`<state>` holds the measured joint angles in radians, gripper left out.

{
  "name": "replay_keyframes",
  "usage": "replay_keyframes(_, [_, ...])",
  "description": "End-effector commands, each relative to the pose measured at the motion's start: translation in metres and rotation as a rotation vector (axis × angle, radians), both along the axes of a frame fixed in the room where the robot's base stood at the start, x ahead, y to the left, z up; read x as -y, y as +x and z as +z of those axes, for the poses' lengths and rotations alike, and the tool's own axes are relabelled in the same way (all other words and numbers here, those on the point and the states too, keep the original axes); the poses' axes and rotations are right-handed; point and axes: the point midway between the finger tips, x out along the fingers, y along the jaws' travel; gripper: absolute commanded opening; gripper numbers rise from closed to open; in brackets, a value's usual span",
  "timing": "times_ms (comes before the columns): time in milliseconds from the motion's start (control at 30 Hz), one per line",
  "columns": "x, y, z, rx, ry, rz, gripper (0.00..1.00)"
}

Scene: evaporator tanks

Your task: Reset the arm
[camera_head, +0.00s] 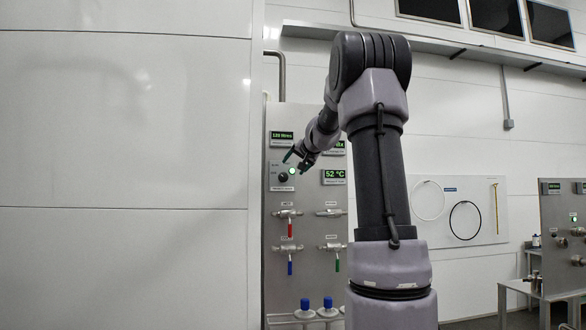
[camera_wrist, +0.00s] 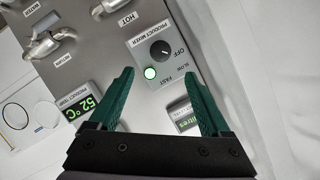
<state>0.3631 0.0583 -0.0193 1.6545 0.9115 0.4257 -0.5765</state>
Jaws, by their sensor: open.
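My gripper (camera_head: 296,158) is in front of the upper part of a grey control panel (camera_head: 278,235). In the wrist view, my gripper (camera_wrist: 155,95) has its two green fingers apart, with nothing between them. Past the fingertips is a black rotary knob (camera_wrist: 162,50) labelled product mixer, with OFF, SLOW and FAST marks. The knob (camera_head: 283,177) also shows in the head view, just below my gripper. I cannot tell whether a finger touches the panel.
The panel has displays, one reading 52 °C (camera_head: 334,177), and valves with red (camera_head: 290,230), blue (camera_head: 290,268) and green handles. Blue-capped bottles (camera_head: 328,303) stand at its foot. A white wall (camera_head: 120,150) is at left. A metal table (camera_head: 530,290) and another panel (camera_head: 565,235) are at right.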

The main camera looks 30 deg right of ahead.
Motion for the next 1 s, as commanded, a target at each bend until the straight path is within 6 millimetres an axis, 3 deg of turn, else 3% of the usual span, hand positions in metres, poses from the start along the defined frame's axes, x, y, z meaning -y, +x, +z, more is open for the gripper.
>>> replay_keyframes(400, [-0.002,-0.001,0.000,-0.001,0.001,0.002,0.81])
replay_keyframes(467, [-0.009,-0.006,0.000,-0.005,0.001,0.012,0.81])
replay_keyframes(567, [-0.038,-0.028,-0.004,-0.037,0.006,0.054,0.81])
replay_keyframes(667, [-0.084,-0.070,-0.016,-0.099,0.013,0.124,0.81])
replay_keyframes(800, [-0.148,-0.150,-0.052,-0.224,0.017,0.220,0.81])
replay_keyframes(1000, [-0.204,-0.271,-0.122,-0.415,-0.002,0.305,0.81])
